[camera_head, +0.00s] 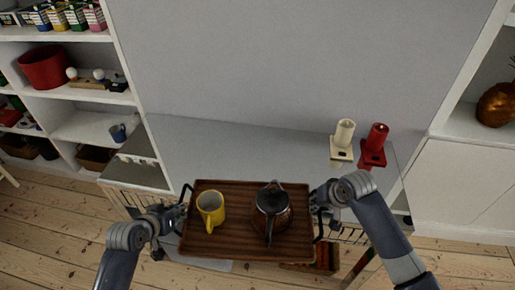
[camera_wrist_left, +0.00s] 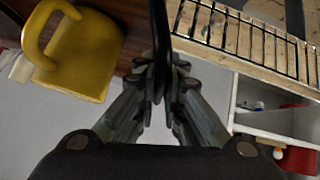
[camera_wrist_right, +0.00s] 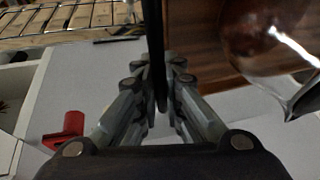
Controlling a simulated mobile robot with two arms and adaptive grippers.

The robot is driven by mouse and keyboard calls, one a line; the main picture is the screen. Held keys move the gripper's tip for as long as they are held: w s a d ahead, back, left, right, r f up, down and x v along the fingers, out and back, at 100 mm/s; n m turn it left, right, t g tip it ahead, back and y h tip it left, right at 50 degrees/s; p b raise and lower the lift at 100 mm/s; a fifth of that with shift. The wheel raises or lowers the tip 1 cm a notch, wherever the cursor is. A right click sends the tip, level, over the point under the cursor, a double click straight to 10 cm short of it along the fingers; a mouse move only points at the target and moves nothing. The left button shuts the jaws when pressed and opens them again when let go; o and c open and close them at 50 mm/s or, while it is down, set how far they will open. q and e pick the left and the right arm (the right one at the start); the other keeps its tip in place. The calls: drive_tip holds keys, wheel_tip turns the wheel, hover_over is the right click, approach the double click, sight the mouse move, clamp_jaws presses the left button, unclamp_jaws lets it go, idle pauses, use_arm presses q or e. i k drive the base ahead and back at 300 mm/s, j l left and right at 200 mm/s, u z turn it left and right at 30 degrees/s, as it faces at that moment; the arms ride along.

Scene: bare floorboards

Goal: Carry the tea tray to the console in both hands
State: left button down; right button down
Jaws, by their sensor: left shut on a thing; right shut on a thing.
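The dark wooden tea tray (camera_head: 240,239) is held level between my two grippers, over the front edge of the grey-topped console (camera_head: 230,150). A yellow mug (camera_head: 210,208) stands on its left half and a dark teapot (camera_head: 272,209) right of its middle. My left gripper (camera_head: 181,212) is shut on the tray's black left handle, which runs between the fingers in the left wrist view (camera_wrist_left: 161,60). My right gripper (camera_head: 318,203) is shut on the right handle, also seen in the right wrist view (camera_wrist_right: 155,70). I cannot tell whether the tray touches the console.
The console top's middle and left look clear. White shelves (camera_head: 70,95) with a red pot (camera_head: 45,67) and a blue mug (camera_head: 118,133) stand left. Another white cabinet (camera_head: 465,165) stands right.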

sight(268, 162)
drive_tip(key=i+l, duration=0.25)
drive_tip(key=i, duration=0.2)
drive_tip(key=i+l, duration=0.2)
drive_tip(key=i, duration=0.3)
